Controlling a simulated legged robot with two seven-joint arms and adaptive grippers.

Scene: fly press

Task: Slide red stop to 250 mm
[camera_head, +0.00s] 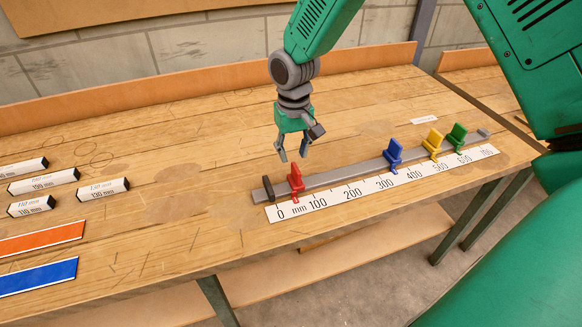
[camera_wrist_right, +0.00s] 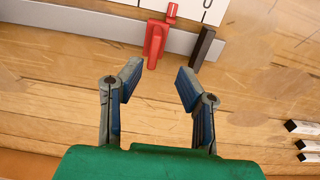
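The red stop (camera_head: 296,178) sits on the grey rail (camera_head: 345,174) near its left end, with its pointer between 0 and 100 on the white mm scale (camera_head: 335,199). My right gripper (camera_head: 293,157) is open and empty, above the table behind the red stop and apart from it. In the right wrist view the red stop (camera_wrist_right: 156,41) lies beyond the gap between the open fingertips (camera_wrist_right: 159,80). My left gripper is not in view.
Blue (camera_head: 393,153), yellow (camera_head: 432,142) and green (camera_head: 456,136) stops stand further right on the rail. A dark end block (camera_head: 268,188) is just left of the red stop. Labelled mm blocks (camera_head: 44,181) lie at the left. The rail is clear between red and blue.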

